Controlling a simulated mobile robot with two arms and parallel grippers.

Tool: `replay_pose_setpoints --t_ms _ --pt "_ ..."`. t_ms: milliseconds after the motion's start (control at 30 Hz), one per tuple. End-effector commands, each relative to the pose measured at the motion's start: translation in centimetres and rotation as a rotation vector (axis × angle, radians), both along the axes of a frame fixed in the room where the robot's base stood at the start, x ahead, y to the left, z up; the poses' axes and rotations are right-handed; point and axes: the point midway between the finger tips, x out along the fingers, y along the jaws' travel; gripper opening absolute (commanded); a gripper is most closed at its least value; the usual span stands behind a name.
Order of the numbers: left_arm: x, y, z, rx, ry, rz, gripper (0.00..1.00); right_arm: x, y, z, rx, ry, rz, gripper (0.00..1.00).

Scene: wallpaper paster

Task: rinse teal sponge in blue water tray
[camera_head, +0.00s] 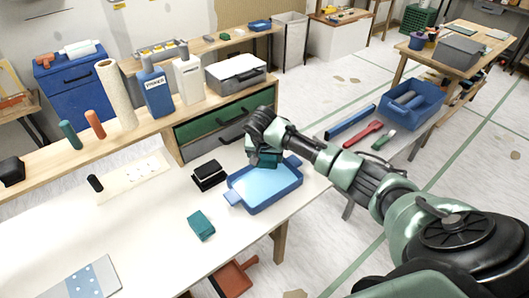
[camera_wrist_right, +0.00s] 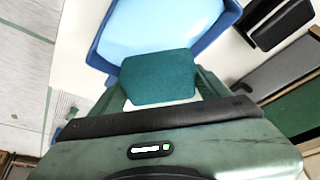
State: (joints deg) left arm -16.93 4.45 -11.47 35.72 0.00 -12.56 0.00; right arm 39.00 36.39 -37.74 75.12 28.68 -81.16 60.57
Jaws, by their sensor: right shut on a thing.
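The teal sponge (camera_wrist_right: 158,78) is held between the fingers of my right gripper (camera_wrist_right: 160,95). In the head view the teal sponge (camera_head: 268,159) shows just under my right gripper (camera_head: 264,150), partly hidden by it. The blue water tray (camera_head: 278,201) sits on the white table with pale blue water in it. The sponge is at the tray's far side, over its rim area; I cannot tell whether it touches the water. In the wrist view the tray (camera_wrist_right: 228,18) lies beyond the sponge. My left gripper is not in view.
A teal block (camera_head: 201,225) lies on the table left of the tray, and black blocks (camera_head: 209,174) lie close by the tray's left side. A drawer unit (camera_head: 222,122) stands behind. A red-handled tool (camera_head: 363,134) and a blue bin (camera_head: 412,104) are on the right.

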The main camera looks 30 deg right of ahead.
Motion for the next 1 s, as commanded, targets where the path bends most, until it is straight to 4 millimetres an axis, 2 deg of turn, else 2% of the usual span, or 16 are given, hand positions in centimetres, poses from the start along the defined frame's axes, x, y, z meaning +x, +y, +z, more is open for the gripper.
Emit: replay_pose_setpoints --t_ms 267,600,800,1000 --pt "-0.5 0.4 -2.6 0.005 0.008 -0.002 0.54 0.0 0.0 -2.3 0.001 -0.001 0.000 0.35" --pt "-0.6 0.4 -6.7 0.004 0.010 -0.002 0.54 0.0 0.0 -5.9 0.000 -0.001 0.000 0.35" --pt "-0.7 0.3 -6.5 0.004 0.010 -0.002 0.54 -0.1 0.1 -7.6 0.001 0.002 0.000 0.35" --pt "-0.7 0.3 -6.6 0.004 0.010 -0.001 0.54 0.0 0.1 -8.5 0.002 0.000 0.001 0.35"
